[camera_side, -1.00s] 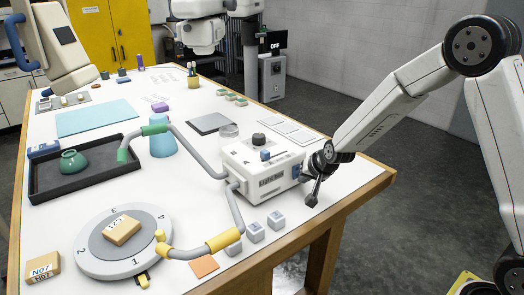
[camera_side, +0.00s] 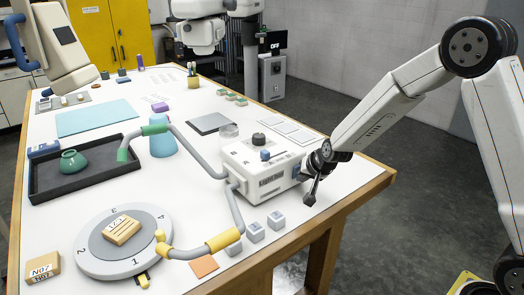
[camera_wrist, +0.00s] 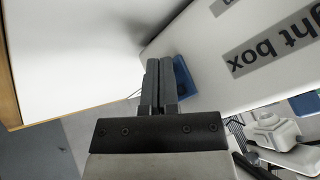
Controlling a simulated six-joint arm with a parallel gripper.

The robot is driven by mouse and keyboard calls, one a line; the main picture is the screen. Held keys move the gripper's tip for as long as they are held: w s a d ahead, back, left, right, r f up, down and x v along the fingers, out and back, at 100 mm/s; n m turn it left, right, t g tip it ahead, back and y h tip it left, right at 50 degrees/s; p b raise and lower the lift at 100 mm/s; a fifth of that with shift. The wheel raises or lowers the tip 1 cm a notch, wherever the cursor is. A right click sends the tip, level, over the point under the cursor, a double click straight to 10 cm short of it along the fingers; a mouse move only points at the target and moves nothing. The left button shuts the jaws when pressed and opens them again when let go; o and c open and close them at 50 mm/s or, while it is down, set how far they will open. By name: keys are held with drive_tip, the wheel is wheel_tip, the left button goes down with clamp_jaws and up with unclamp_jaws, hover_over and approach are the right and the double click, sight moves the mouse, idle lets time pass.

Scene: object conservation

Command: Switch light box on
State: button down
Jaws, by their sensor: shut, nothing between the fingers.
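The light box (camera_side: 262,168) is a white box labelled "Light box" near the right edge of the table, with a dark knob and a blue knob on top. Its label also shows in the wrist view (camera_wrist: 272,45). A blue switch (camera_wrist: 183,78) sits on the side of the box, partly hidden by my fingers. My gripper (camera_wrist: 159,66) is shut and empty, with its fingertips beside or against the blue switch; contact cannot be told. In the side view my gripper (camera_side: 307,172) is at the box's right side and covers most of the switch.
Grey pipes with green and yellow sleeves (camera_side: 205,163) run beside the box. Several small grey cubes (camera_side: 255,232) stand in front of it. A round dial plate (camera_side: 93,258) bears a wooden block (camera_side: 123,232).

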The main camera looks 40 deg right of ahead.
drive_tip(key=shift+s, duration=0.25)
drive_tip(key=shift+s+r, duration=0.1)
drive_tip(key=shift+s, duration=0.4)
drive_tip(key=shift+s, duration=0.1)
drive_tip(key=shift+s+r, duration=0.15)
drive_tip(key=shift+s, duration=1.05)
drive_tip(key=shift+s+r, duration=0.15)
drive_tip(key=shift+s, duration=1.05)
drive_tip(key=s+a+n+g, duration=0.2)
drive_tip(key=s+n, duration=0.2)
drive_tip(key=s, duration=0.4)
drive_tip(key=s+a+r+n+g+y, duration=0.1)
drive_tip(key=s+a+n+g, duration=0.1)
drive_tip(key=s, duration=0.5)
drive_tip(key=shift+s+a+n+g, duration=0.25)
drive_tip(key=shift+s+n+g, duration=0.2)
drive_tip(key=shift+n, duration=0.75)
